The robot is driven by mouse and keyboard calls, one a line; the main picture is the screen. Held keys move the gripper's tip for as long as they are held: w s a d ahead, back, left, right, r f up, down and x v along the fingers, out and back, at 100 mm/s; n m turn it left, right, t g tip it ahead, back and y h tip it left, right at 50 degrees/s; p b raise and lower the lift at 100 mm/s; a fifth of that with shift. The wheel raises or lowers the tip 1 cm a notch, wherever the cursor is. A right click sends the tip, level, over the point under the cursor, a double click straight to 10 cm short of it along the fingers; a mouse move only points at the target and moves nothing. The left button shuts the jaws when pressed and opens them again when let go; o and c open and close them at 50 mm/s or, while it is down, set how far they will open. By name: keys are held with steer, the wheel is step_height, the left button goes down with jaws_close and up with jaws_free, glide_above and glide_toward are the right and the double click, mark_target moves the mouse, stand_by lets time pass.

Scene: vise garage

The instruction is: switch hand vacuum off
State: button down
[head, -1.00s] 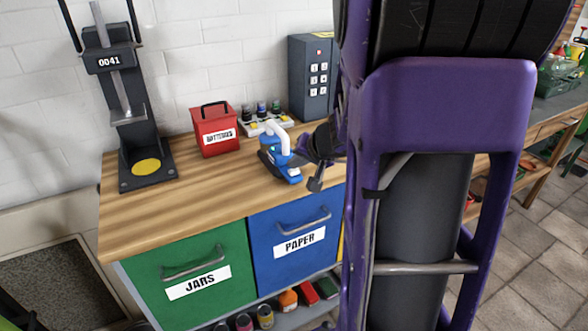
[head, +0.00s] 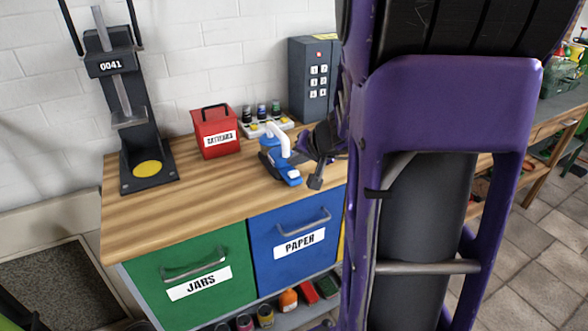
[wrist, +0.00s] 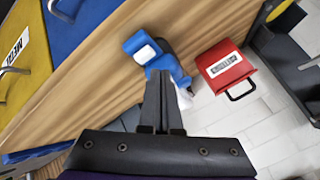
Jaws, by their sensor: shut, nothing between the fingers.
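The hand vacuum (head: 285,172) is blue with a white curved handle and sits on the wooden workbench (head: 215,190), right of the red box. In the wrist view the vacuum (wrist: 145,52) lies straight beyond my fingertips, its blue body partly hidden by them. My gripper (head: 315,182) is just right of the vacuum in the head view. In the wrist view my gripper (wrist: 158,76) is shut and empty, its two dark fingers together. I cannot tell whether the fingertips touch the vacuum. I cannot make out its switch clearly.
A red batteries box (head: 215,132), a charger strip with small bottles (head: 265,127) and a dark keypad safe (head: 313,78) stand behind. A black press (head: 125,110) stands left. Green (head: 190,272) and blue (head: 292,238) drawers are below. The bench's front left is clear.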

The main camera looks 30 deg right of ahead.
steer(key=shift+r, duration=0.1)
step_height(320, 180, up, 6)
steer(key=p, duration=0.4)
stand_by(0.6)
